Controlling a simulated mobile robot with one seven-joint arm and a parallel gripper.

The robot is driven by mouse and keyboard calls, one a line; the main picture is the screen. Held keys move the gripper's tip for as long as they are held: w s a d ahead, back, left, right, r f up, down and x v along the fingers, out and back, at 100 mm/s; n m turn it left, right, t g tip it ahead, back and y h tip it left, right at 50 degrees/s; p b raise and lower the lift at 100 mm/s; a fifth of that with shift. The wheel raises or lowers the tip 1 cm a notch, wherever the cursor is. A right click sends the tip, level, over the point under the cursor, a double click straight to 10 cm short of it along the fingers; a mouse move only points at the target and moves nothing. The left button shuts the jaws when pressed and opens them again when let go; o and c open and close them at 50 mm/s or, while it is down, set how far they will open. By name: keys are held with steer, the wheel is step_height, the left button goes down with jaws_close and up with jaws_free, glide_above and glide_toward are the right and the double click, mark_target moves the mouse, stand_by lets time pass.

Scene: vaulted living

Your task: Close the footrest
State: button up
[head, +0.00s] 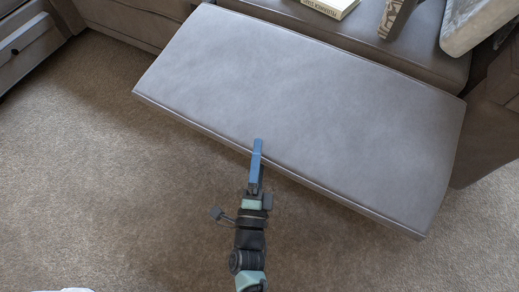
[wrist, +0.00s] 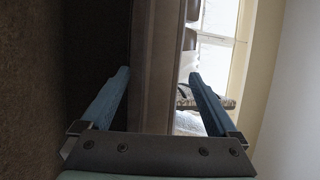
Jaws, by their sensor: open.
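The footrest (head: 310,110) is a wide, flat grey padded panel, folded out from the sofa over the carpet in the head view. Its near edge runs slanting from upper left to lower right. My gripper (head: 257,146) is at the middle of this near edge, with its blue fingertip overlapping the edge in the picture. In the wrist view my gripper (wrist: 158,76) is open, its two blue fingers apart. The pale edge of the footrest (wrist: 155,50) shows between the fingers. I cannot tell whether either finger touches it.
The sofa seat (head: 350,37) lies behind the footrest, with a book (head: 332,5), a patterned item (head: 394,16) and a pale cushion (head: 475,22). A grey drawer unit (head: 27,45) stands at upper left. The carpet (head: 110,190) in front is mostly clear.

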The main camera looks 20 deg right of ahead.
steer(key=shift+x, duration=1.05)
jaws_close()
